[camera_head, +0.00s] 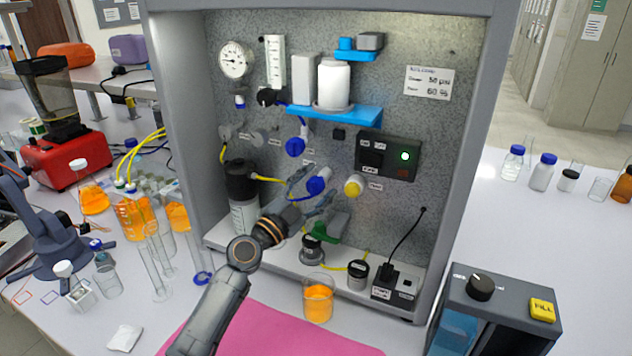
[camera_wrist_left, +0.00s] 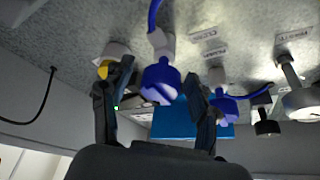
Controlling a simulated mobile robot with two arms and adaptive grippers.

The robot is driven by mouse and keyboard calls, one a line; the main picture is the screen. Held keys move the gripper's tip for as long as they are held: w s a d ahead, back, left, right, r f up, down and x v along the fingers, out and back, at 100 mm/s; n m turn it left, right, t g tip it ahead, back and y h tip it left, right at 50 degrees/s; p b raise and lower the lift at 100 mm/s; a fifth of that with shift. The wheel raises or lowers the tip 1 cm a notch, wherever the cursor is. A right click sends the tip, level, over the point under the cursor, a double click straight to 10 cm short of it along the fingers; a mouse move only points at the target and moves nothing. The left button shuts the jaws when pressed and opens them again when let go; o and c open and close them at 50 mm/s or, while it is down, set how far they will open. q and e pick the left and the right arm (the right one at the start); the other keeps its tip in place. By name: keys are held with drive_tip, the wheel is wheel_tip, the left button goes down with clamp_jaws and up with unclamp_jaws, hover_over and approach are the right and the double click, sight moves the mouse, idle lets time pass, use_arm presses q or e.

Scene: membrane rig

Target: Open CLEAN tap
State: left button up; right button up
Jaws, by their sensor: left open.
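Two blue-knobbed taps are on the grey rig panel: an upper one (camera_head: 295,147) and a lower one (camera_head: 318,184). A yellow tap (camera_head: 353,186) is to their right. My left gripper (camera_head: 307,195) is at the lower blue tap, its fingers apart. In the left wrist view, a blue knob (camera_wrist_left: 160,82) shows between the open fingers (camera_wrist_left: 159,84), with no clear contact. A second blue knob (camera_wrist_left: 222,106) is beyond the right finger. A label (camera_wrist_left: 208,36) near them seems to read CLEAN. The head view labels are too small to read. My right gripper is out of view.
A black-capped bottle (camera_head: 243,195) stands left of my arm. A blue shelf (camera_head: 350,116) with white containers is above the taps. A beaker of orange liquid (camera_head: 318,303) stands in front of the rig. A control box (camera_head: 388,155) is to the right.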

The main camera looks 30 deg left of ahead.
use_arm(q)
drive_tip(key=c, duration=1.2)
